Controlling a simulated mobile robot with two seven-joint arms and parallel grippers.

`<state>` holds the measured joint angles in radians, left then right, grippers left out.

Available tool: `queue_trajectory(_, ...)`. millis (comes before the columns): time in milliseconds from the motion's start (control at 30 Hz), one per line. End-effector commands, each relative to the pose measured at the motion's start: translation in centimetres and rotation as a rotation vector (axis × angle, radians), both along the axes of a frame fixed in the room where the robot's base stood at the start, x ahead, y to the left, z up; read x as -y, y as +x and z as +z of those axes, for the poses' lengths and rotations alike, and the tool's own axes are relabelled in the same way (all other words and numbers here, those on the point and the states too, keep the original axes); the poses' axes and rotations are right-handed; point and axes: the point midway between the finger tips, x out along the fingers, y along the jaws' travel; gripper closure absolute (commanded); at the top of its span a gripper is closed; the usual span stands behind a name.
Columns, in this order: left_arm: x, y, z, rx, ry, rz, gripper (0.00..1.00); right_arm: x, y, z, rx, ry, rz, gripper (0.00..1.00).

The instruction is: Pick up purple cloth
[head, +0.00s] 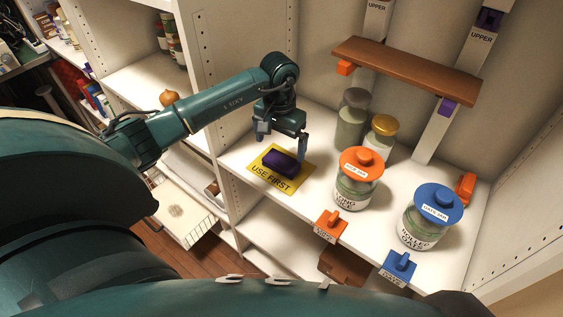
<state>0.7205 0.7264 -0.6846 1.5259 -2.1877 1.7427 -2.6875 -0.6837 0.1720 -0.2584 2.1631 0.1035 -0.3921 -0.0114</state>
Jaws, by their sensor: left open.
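The purple cloth (281,164) is a small dark purple folded bundle. It lies on a yellow card marked "USE FIRST" (262,178) on the white shelf. My left gripper (281,150) is just above and behind the cloth, fingers pointing down. It is open, with one finger to the left of the cloth and the other near its right back corner. Whether a finger touches the cloth cannot be told. My right gripper is not in view.
To the right stand a jar with an orange lid (358,190) and a jar with a blue lid (425,226). Two more jars (351,125) stand behind. A brown wooden shelf (408,69) hangs above. Orange (330,225) and blue (398,268) clips sit on the front edge.

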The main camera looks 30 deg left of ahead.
Motion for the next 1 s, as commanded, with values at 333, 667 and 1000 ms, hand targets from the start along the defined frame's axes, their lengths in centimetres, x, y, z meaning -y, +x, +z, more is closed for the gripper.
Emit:
queue_trajectory(333, 0.2, 0.4, -4.1, -0.003, -0.004, 0.001, 0.00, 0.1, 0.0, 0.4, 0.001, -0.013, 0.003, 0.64)
queue_trajectory(667, 0.1, 0.5, -5.5, 0.002, 0.000, 0.000, 0.00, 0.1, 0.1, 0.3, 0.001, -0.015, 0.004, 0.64)
queue_trajectory(1000, 0.1, 0.5, -5.5, 0.001, 0.000, 0.000, 0.23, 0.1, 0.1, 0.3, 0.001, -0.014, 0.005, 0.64)
